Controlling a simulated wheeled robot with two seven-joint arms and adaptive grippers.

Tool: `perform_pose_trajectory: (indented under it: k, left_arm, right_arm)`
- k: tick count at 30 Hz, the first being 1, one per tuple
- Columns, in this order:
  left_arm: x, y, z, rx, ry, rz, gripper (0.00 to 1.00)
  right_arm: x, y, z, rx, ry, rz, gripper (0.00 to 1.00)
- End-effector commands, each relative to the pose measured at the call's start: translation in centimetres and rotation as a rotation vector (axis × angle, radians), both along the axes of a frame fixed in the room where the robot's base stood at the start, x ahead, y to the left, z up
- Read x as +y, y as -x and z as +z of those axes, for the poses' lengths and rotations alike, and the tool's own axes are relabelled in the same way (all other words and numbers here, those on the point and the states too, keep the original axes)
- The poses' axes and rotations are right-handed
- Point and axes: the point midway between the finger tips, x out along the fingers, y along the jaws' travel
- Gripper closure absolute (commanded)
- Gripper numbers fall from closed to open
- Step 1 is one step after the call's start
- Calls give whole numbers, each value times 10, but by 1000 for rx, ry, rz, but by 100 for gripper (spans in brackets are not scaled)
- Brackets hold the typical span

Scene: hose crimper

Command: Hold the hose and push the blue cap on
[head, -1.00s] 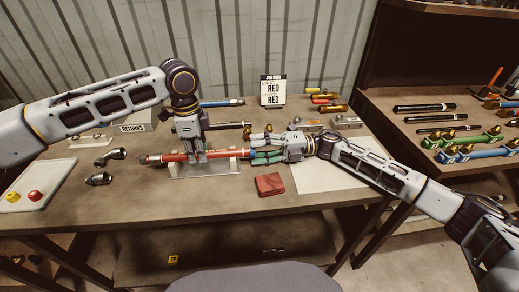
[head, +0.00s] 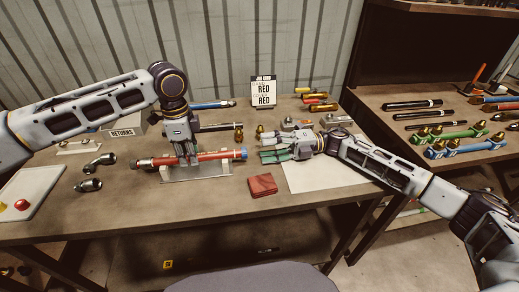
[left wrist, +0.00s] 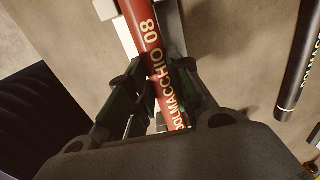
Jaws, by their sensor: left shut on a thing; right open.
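The red hose (head: 213,156) lies across a light cradle (head: 205,173) on the bench. A dark metal fitting (head: 144,163) is at its left end, and the blue cap (head: 241,154) sits at its right end. How deeply the cap is seated is too small to tell. My left gripper (head: 189,159) is shut on the hose from above, near its middle. In the left wrist view the lettered red hose (left wrist: 152,45) runs between the fingers (left wrist: 150,105). My right gripper (head: 266,148) is open and empty, to the right of the cap and apart from it.
A folded red cloth (head: 262,186) lies in front of the hose's right end. A white sheet (head: 315,176) lies under my right arm. Metal elbow fittings (head: 98,163) and a white tray (head: 30,190) are at left. A job card (head: 264,92) stands behind.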

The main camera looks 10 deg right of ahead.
Motion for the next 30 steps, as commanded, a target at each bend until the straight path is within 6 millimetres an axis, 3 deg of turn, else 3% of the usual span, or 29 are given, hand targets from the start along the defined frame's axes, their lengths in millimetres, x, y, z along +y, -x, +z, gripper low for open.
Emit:
perform_pose_trajectory:
  k: [9, 30]
  left_arm:
    - [0, 0, 0, -1, 0, 0, 100]
    - [0, 0, 1, -1, 0, 0, 100]
  right_arm:
    - [-23, 0, -3, 3, 4, -2, 45]
    - [-24, 0, -4, 5, 6, -2, 45]
